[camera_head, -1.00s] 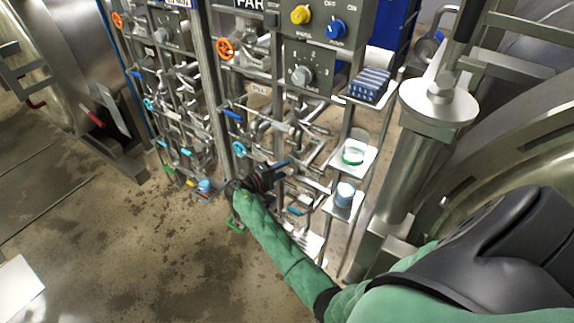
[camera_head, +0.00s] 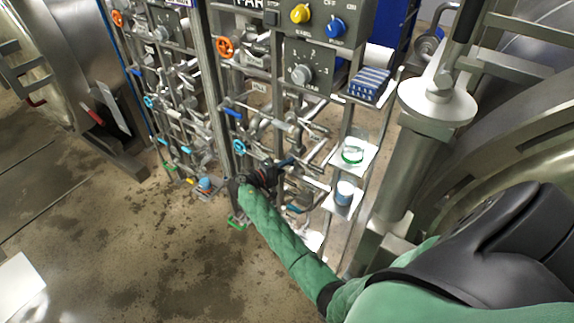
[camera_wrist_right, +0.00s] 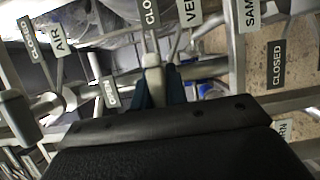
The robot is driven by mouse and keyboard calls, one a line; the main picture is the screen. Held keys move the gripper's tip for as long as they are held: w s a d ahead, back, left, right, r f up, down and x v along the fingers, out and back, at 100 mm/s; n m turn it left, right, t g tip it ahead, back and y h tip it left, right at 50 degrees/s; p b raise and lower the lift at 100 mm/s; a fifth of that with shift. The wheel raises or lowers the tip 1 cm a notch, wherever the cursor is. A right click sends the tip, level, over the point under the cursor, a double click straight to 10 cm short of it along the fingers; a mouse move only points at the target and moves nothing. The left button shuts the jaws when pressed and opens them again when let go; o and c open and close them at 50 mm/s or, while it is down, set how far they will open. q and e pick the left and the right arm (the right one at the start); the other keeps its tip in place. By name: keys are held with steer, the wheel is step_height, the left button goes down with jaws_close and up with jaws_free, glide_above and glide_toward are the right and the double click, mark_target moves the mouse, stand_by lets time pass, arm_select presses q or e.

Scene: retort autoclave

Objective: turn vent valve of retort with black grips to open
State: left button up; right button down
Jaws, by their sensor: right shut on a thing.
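The retort with black grips is at the right of the head view; a black grip (camera_head: 467,20) shows above its steel column (camera_head: 405,165). My right gripper (camera_head: 288,161) is low at the pipe rack beside this retort. In the right wrist view its dark blue fingers (camera_wrist_right: 158,88) are shut on a pale lever handle (camera_wrist_right: 152,66), the vent valve's handle by its place near a partly cut-off tag reading "VE" (camera_wrist_right: 188,12). A "CLOSED" tag (camera_wrist_right: 150,12) hangs just left of that tag. The valve body is mostly hidden by the gripper. My left gripper is out of view.
Above is a control panel (camera_head: 310,70) with knobs. Small shelves hold a blue-white box (camera_head: 369,83), a green-rimmed dish (camera_head: 352,155) and a jar (camera_head: 345,192). Open floor (camera_head: 130,250) lies left.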

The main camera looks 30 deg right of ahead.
steer(key=shift+n, duration=0.3)
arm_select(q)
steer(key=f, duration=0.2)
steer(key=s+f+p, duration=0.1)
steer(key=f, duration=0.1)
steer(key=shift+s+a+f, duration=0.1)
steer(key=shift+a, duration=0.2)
arm_select(e)
steer(key=n+h, duration=0.1)
steer(key=n, duration=0.1)
steer(key=n+t+h, duration=0.1)
steer(key=n, duration=0.2)
steer(key=shift+r+n, duration=0.15)
steer(key=shift+n, duration=0.15)
steer(key=c, duration=1.4)
jaws_free()
steer(key=shift+w, duration=0.1)
